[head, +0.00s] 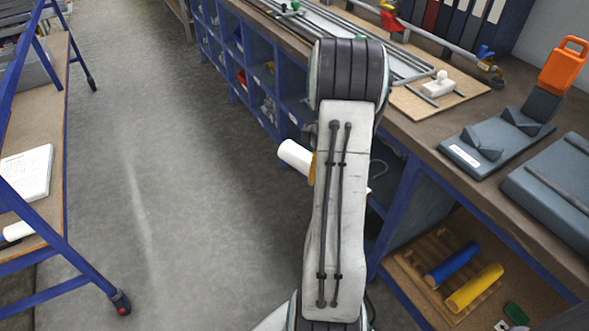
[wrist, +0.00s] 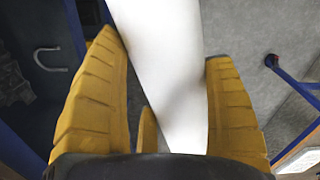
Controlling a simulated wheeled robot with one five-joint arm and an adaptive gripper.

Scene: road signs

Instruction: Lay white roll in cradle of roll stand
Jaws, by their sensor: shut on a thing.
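My gripper (wrist: 163,50) is shut on the white roll (wrist: 160,75), with yellow ribbed fingers on both sides of it. In the head view the roll's left end (head: 295,157) sticks out left of my arm, over the floor beside the bench; my arm hides its middle. The roll stand (head: 487,143), a dark grey base with V-shaped cradle blocks and a white label, sits on the bench top at the right, well apart from my gripper. Its cradle looks empty. An orange handle (head: 565,65) rises behind it.
A grey ridged block (head: 560,185) lies right of the stand. A board with a white item (head: 437,84) lies left of it. Blue (head: 452,263) and yellow (head: 474,288) rolls lie on the lower shelf. A blue-framed trolley (head: 60,240) stands left; the floor between is clear.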

